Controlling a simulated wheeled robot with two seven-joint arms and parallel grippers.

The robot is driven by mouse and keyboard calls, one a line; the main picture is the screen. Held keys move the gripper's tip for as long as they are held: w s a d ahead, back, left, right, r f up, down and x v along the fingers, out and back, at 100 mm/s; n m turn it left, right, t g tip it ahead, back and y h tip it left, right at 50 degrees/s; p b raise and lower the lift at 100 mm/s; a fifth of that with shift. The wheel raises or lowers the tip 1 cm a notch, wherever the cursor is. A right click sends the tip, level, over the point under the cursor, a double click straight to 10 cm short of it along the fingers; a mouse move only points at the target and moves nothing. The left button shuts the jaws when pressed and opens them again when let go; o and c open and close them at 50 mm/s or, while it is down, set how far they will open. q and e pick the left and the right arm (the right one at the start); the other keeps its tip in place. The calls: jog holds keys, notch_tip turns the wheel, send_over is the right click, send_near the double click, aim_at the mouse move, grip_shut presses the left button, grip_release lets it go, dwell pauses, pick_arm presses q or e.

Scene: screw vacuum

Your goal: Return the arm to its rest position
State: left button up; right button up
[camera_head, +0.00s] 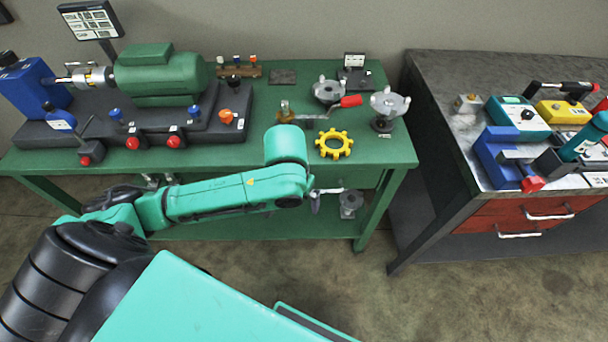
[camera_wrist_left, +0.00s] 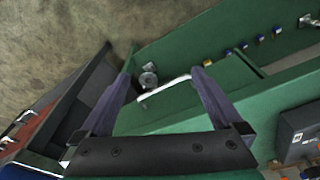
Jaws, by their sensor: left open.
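My left arm (camera_head: 225,198) is teal and comes in from the lower left in the head view. It reaches across the front of the green workbench (camera_head: 250,65), with its wrist end over the bench's front edge. Beyond the fingers are a green surface and a pale bar. My right gripper is in neither view.
A yellow gear ring (camera_head: 334,144) lies on the bench just right of my wrist. Metal handwheels (camera_head: 389,104) and a green motor unit (camera_head: 158,72) stand farther back. A dark cabinet (camera_head: 450,185) with red drawers stands to the right, across a floor gap.

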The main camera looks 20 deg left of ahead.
pick_arm(q)
jog(key=s+a+f+m+t, duration=0.2)
jog(key=s+a+f, duration=0.4)
jog(key=s+a, duration=0.1)
notch_tip(320, 180, down, 22)
jog(key=s+g, duration=0.2)
jog(key=s+a+f, duration=0.2)
jog(key=s+f, duration=1.2)
jog(key=s, duration=0.2)
jog(key=shift+s+f+g, duration=0.3)
jog(key=shift+s+g, duration=0.1)
